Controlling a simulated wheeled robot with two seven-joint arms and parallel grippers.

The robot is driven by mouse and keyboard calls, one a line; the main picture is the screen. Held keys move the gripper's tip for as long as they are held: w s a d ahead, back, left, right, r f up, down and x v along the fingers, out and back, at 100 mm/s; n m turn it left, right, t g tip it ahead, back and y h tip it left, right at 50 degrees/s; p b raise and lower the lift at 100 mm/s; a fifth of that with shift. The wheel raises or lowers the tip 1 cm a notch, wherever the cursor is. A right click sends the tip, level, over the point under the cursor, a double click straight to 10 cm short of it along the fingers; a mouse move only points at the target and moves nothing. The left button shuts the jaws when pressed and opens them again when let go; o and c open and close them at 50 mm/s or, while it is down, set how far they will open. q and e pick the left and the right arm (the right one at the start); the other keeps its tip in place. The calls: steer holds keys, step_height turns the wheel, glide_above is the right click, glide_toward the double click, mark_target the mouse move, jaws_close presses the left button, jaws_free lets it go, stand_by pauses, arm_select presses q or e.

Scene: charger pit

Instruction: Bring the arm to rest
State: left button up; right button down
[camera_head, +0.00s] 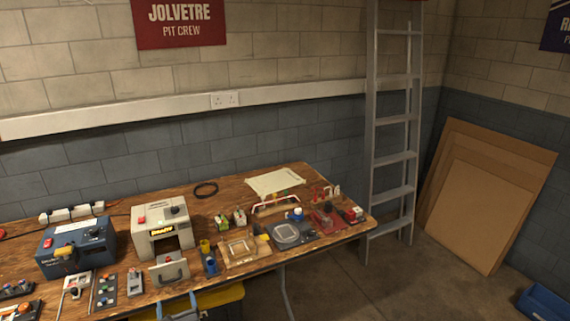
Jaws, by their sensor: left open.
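My left gripper (177,303) shows at the bottom edge of the head view, left of centre. Two blue-grey fingers stand apart with nothing seen between them, so it is open and empty. It is in front of the wooden table's (330,240) near edge, low in the picture, and looks clear of the things on top. Most of its arm is out of the frame. My right gripper does not show.
The table bears a dark blue box (76,248), a grey box (163,228), a grey handled panel (169,272) and several small fixtures. A yellow thing (222,297) is below its front edge. A ladder (393,130) and brown boards (485,200) lean right. Floor is free between.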

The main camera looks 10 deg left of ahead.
arm_select(q)
steer(key=s+d+f+n+g+h, duration=0.2)
steer(key=s+f+n+g, duration=0.2)
steer(key=f+n, duration=0.65)
steer(key=s+d+f+n+g+h, duration=0.3)
steer(key=s+f+n+g, duration=0.1)
steer(key=f+n, duration=0.7)
steer(key=s+d+f+n+g+h, duration=0.1)
steer(key=s+d+f+g, duration=0.1)
steer(key=s+d+f, duration=0.3)
steer(key=s+d+f+n+g+h, duration=0.2)
steer(key=s+d+f, duration=0.3)
steer(key=s, duration=0.8)
steer(key=s+d+f+n+g+h, duration=0.2)
steer(key=s+d+f, duration=0.3)
steer(key=s+d, duration=0.3)
steer(key=shift+s+f, duration=0.4)
steer(key=shift+s, duration=0.55)
steer(key=shift+n, duration=0.25)
